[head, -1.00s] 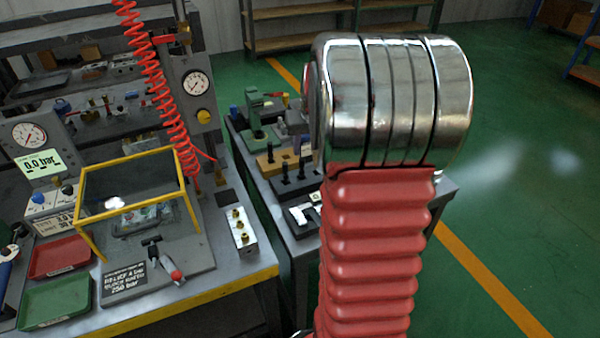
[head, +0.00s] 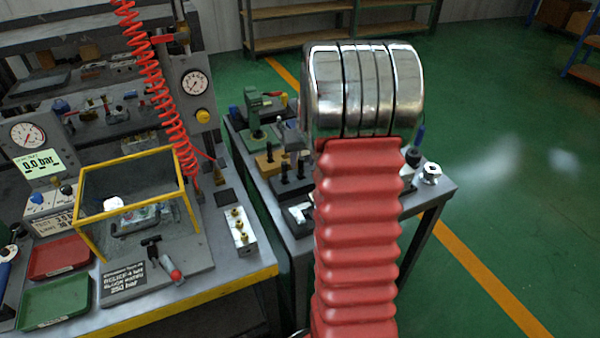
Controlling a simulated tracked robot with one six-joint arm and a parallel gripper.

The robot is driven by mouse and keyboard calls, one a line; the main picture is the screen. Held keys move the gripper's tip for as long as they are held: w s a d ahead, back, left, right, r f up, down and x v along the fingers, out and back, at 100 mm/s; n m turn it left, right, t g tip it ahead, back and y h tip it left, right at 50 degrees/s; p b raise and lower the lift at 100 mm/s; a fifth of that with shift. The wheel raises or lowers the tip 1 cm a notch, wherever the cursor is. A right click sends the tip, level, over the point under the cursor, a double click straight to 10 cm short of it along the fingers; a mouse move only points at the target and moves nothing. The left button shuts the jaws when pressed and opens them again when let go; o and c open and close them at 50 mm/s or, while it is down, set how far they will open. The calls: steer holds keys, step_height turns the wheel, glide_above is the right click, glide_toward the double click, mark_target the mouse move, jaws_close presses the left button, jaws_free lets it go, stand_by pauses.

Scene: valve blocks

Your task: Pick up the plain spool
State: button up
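I cannot pick out the plain spool for certain. Several dark upright pieces (head: 284,172) stand on the grey side bench, too small to identify. A small silver piece (head: 432,173) sits at that bench's right end, beside a dark upright piece with a blue top (head: 415,150). My arm, with a red ribbed sleeve and a chrome joint, stands in front of the bench and hides its middle. My gripper is not in view.
The near workbench (head: 200,300) holds a yellow-framed clear guard (head: 140,205), a red tray (head: 60,257), a green tray (head: 55,298) and a brass-fitted block (head: 240,230). A green device (head: 258,120) stands on the side bench (head: 445,188).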

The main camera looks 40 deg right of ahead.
mark_target(301, 171)
steer(key=shift+w+x, duration=0.2)
steer(key=shift+x, duration=2.35)
steer(key=shift+d, duration=0.1)
jaws_close()
steer(key=shift+r, duration=0.1)
